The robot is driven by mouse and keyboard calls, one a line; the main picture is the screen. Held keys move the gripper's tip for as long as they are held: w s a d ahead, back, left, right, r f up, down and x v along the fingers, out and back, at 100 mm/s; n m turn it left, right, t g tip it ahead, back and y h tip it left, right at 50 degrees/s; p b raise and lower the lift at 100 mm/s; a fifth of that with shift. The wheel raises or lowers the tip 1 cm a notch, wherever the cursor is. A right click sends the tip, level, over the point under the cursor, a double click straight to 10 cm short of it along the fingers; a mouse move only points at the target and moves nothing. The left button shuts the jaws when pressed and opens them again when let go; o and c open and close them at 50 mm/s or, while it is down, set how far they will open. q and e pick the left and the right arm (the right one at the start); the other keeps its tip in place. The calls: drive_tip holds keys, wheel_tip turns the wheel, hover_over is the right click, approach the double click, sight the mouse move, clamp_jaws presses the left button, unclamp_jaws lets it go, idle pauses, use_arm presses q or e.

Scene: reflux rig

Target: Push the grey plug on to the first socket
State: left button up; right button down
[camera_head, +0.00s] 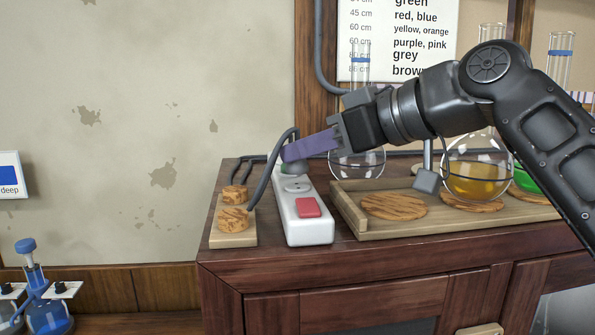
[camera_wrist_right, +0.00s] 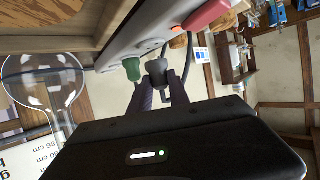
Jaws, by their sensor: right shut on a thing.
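The white power strip (camera_head: 316,231) lies on the cabinet top, with a bare round socket (camera_head: 298,185) beside its red switch (camera_head: 308,207). My right gripper (camera_head: 290,154) has its purple fingers over the strip's far part. In the right wrist view its fingertips (camera_wrist_right: 154,80) are shut on the grey plug (camera_wrist_right: 155,67), whose top faces the strip (camera_wrist_right: 150,42). I cannot tell whether the plug is seated. A green plug (camera_wrist_right: 132,68) stands at the strip to the left of the grey plug. In the head view the fingers partly hide the plugs. My left gripper is out of view.
A wooden block with cork rings (camera_head: 232,240) stands left of the strip. A dark cable (camera_head: 268,178) loops between them. Right of the strip is a wooden tray (camera_head: 350,212) with cork mats and round flasks (camera_head: 470,180).

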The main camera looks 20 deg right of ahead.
drive_tip(key=shift+f, duration=0.2)
drive_tip(key=shift+f+b, duration=0.55)
drive_tip(key=shift+b, duration=0.1)
drive_tip(key=shift+f, duration=0.25)
idle(0.3)
drive_tip(key=c, duration=1.2)
unclamp_jaws()
drive_tip(key=shift+o, duration=0.2)
drive_tip(key=shift+v, duration=3.9)
